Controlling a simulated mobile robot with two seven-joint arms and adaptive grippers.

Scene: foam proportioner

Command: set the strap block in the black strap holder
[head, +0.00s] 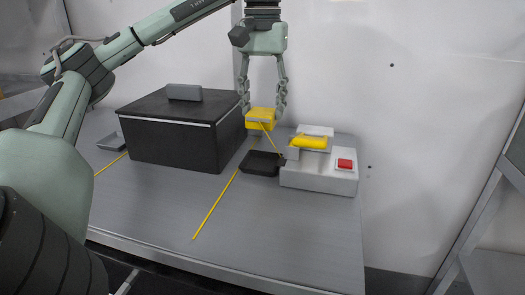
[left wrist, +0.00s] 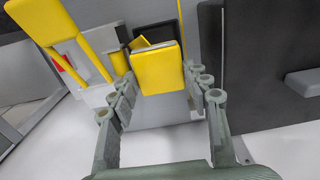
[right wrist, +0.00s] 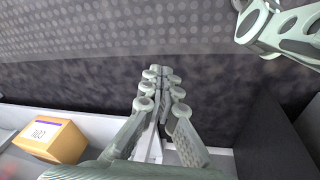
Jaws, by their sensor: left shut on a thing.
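The yellow strap block (head: 260,119) is held by my left gripper (head: 263,107), which is shut on it from above. In the left wrist view the block (left wrist: 158,70) sits between the fingertips. The black strap holder (head: 260,163) is a shallow tray on the table, below the block and apart from it. The holder shows partly behind the block in the left wrist view (left wrist: 120,33).
A white device (head: 318,175) with a yellow part and a red button (head: 345,163) stands right of the holder. A large black box (head: 175,140) with a grey handle stands to the left. The table front (head: 275,230) is mostly clear. An orange-yellow box (right wrist: 52,140) shows in the right wrist view.

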